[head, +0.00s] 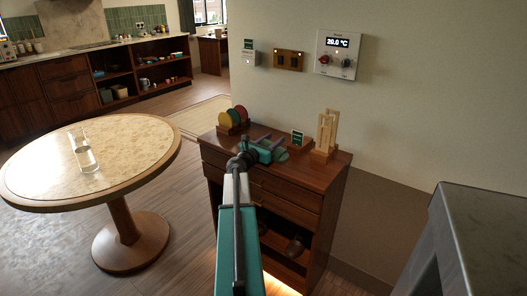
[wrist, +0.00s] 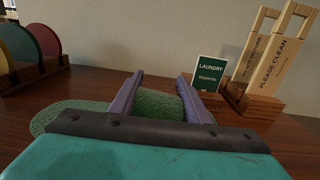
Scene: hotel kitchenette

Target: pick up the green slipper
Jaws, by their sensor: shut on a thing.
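The green slipper (wrist: 155,103) lies at the cabinet top, seen in the wrist view between and on either side of my gripper's two purple fingers. My gripper (wrist: 161,80) is shut on the slipper's middle part. The near part of the slipper is hidden behind the dark edge of my gripper's body. In the head view my gripper (head: 269,143) is low over the cabinet top, and the slipper is mostly covered by it. I cannot tell whether the slipper is touching the wood or just above it.
The wooden cabinet (head: 328,170) holds a rack of coloured discs (head: 232,118) at left, a green laundry sign (wrist: 208,74) and a holder with wooden door hangers (wrist: 262,62) close at right. A wall stands behind. A round table (head: 40,180) stands to the left.

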